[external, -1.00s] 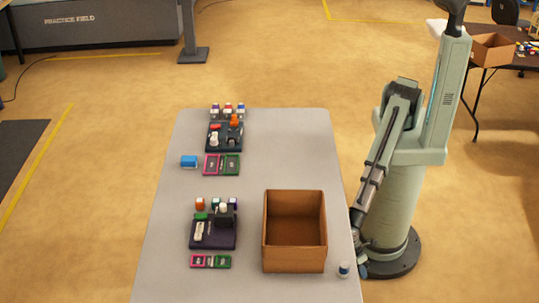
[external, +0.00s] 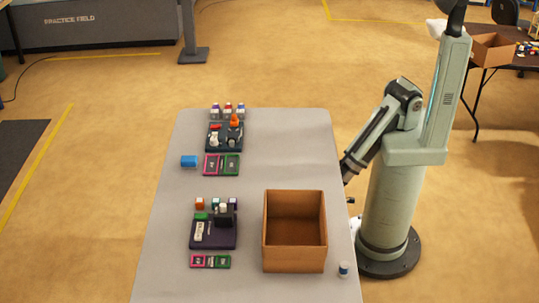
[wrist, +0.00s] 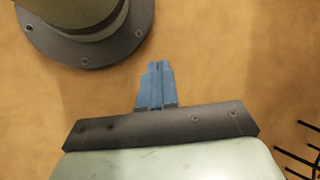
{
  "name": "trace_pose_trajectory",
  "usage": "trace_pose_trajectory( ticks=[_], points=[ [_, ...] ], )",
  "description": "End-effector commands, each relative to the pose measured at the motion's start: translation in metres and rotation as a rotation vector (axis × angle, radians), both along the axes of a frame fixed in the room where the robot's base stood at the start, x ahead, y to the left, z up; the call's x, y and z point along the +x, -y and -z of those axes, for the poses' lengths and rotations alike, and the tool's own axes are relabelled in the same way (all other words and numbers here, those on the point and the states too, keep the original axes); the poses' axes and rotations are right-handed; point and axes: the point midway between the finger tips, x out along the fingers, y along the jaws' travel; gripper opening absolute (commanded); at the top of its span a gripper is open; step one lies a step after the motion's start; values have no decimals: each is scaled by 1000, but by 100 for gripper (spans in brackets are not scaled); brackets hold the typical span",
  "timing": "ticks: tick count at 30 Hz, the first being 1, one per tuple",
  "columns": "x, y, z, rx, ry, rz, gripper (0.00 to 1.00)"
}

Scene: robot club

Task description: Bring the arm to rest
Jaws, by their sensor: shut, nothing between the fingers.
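My gripper (wrist: 156,68) shows in the wrist view with its blue fingers together and nothing between them. It hangs over bare floor, close to my own round base. In the external view my arm is folded at the table's right edge, and the gripper itself is mostly hidden there.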

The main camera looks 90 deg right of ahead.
Motion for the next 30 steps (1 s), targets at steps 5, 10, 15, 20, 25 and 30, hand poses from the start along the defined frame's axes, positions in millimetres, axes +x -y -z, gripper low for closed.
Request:
trace_pose_trajectory(
  ticks=[5, 10, 15, 20, 25, 30],
  points=[
    [-7, 44, -4, -38, -29, 33, 0],
    [-9, 84, -7, -89, -35, 65, 0],
    [-9, 125, -12, -150, -31, 104, 0],
    [-11, 160, -18, -208, -28, 137, 0],
    [-15, 187, -22, -254, -29, 163, 0],
    [-17, 200, -24, -277, -28, 173, 0]
  ],
)
